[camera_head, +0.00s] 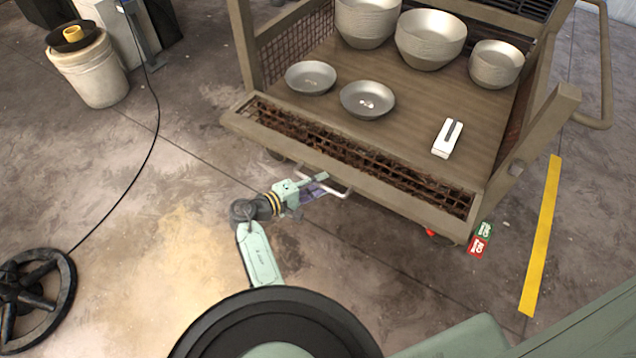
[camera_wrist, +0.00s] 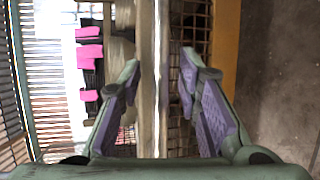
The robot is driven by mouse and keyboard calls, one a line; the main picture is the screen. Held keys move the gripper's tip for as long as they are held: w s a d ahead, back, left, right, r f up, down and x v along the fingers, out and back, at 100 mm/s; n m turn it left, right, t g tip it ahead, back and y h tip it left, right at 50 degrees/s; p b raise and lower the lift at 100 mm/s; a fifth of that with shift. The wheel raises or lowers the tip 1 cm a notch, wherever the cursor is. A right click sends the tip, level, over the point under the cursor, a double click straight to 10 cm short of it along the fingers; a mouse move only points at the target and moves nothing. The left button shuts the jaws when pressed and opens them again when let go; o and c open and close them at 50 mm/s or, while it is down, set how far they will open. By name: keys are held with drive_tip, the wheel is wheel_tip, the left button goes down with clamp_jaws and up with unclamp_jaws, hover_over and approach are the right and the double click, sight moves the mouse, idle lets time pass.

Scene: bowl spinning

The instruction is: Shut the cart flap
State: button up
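The cart flap (camera_head: 360,150) is the long mesh panel with a tan frame at the cart's front. It appears to lean outward from the shelf, with its mesh face showing from above. A pale handle (camera_head: 346,190) sticks out from its front edge. My gripper (camera_head: 322,182) is at the flap's front, beside the handle and below the frame. In the wrist view, my gripper (camera_wrist: 160,72) is open. A pale bar (camera_wrist: 154,45), probably the handle or frame edge, runs between the two fingers, with a gap to each. Contact cannot be told.
The cart shelf (camera_head: 410,118) carries several metal bowls (camera_head: 430,38) and a white box (camera_head: 447,138). A bucket (camera_head: 90,70), a black cable and a wheel (camera_head: 35,290) are at left. A yellow floor strip (camera_head: 541,240) lies right. Floor left of my arm is mostly clear.

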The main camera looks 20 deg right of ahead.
drive_tip(key=shift+c, duration=0.5)
clamp_jaws()
idle(0.3)
